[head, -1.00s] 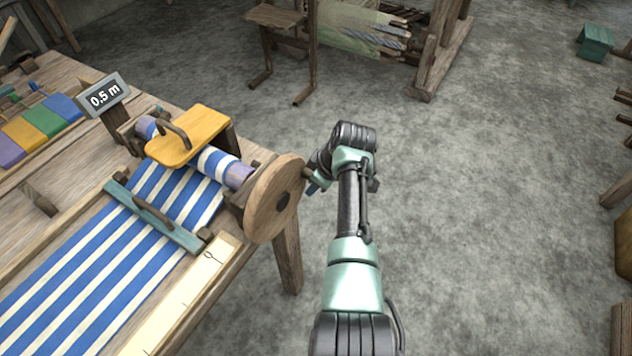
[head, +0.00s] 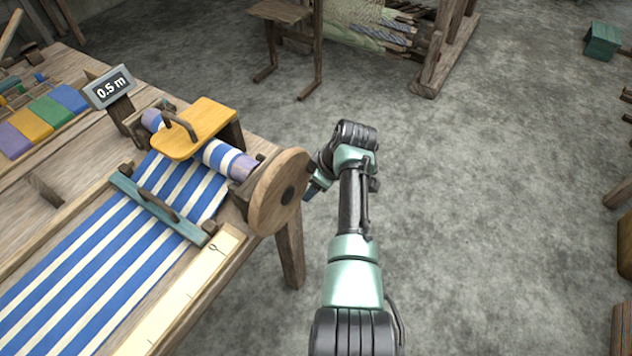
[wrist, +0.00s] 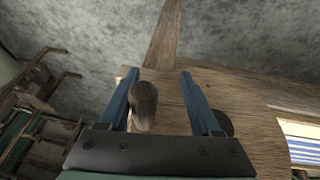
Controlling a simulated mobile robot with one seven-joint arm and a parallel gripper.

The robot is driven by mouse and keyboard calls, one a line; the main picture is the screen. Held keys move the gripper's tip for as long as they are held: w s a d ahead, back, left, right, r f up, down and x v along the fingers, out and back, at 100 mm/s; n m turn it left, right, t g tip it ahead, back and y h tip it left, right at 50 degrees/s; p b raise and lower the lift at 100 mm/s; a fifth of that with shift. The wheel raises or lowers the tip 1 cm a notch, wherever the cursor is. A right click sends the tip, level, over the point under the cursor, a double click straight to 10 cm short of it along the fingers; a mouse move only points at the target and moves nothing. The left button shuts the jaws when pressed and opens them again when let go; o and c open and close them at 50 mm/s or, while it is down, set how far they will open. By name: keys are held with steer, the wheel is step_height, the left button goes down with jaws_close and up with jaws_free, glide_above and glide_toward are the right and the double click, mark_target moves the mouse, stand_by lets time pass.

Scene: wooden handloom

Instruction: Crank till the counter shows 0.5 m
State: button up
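The counter (head: 111,88) on its post at the loom's left reads 0.5 m. The round wooden crank wheel (head: 268,200) stands at the right end of the striped cloth roll (head: 228,160). My gripper (head: 313,190) is at the wheel's right side. In the wrist view, my gripper (wrist: 159,73) has its two blue fingers spread apart. The wooden crank handle (wrist: 144,108) stands between them, close to the left finger, with a clear gap to the right finger. The wheel face (wrist: 168,92) lies behind the fingers. In the head view the handle is not clearly seen.
Blue and white striped cloth (head: 100,255) runs along the loom under a teal bar (head: 155,208). A yellow plate with a handle (head: 205,122) sits over the roll. A stool (head: 280,12) stands behind.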

steer(key=d+r+p, duration=0.3)
steer(key=r+p, duration=0.2)
steer(key=r, duration=0.2)
steer(key=s+d+r+p, duration=0.1)
steer(key=d+r+p, duration=0.2)
steer(key=r+p, duration=0.3)
steer(key=shift+s+r, duration=0.2)
steer(key=shift+r, duration=0.15)
stand_by(0.6)
stand_by(0.4)
steer(key=b+v, duration=0.1)
steer(key=v, duration=1.2)
steer(key=shift+f, duration=0.1)
